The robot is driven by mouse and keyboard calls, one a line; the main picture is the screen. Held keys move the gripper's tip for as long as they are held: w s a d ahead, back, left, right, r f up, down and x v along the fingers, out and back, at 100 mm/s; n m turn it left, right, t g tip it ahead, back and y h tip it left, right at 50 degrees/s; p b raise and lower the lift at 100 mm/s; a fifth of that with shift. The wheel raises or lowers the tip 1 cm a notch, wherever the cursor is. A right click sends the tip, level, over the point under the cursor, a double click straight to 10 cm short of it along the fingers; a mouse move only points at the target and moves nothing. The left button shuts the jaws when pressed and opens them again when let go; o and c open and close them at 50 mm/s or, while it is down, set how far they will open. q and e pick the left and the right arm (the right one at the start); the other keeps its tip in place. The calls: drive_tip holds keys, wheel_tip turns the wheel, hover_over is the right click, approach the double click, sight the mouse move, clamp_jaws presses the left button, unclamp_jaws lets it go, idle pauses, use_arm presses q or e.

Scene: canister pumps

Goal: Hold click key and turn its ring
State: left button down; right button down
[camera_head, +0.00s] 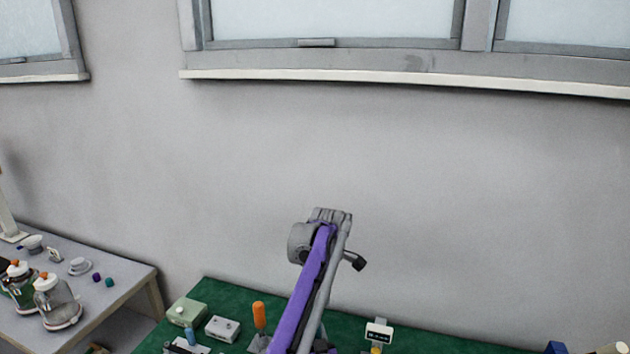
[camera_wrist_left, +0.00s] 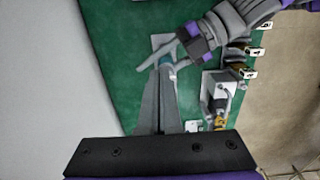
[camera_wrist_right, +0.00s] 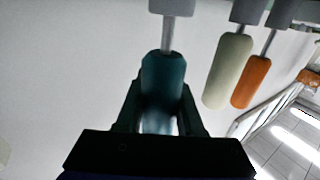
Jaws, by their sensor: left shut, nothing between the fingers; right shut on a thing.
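A teal handle (camera_wrist_right: 163,75) on a grey metal shaft shows in the right wrist view, and I take it to be the click key. My right gripper (camera_wrist_right: 160,103) is shut on it, one finger on each side. In the left wrist view the teal part (camera_wrist_left: 167,62) shows between the right gripper's fingers, over a pale plate on the green mat (camera_wrist_left: 120,50). My left gripper (camera_wrist_left: 163,78) is shut and empty, its tips close to the teal part. I cannot tell whether they touch it. I cannot make out the ring. In the head view my purple arm covers this spot.
Beside the teal handle are a cream handle (camera_wrist_right: 229,70) and an orange handle (camera_wrist_right: 251,82). A grey device (camera_wrist_left: 219,92) and several white tags stand right of the grippers. A green box (camera_head: 187,312) and a grey box (camera_head: 222,328) stand at the bench's left; jars stand on a side table.

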use_arm(q)
drive_tip(key=shift+r, duration=0.6)
use_arm(e)
drive_tip(key=shift+c, duration=2.3)
unclamp_jaws()
drive_tip(key=shift+s, duration=0.1)
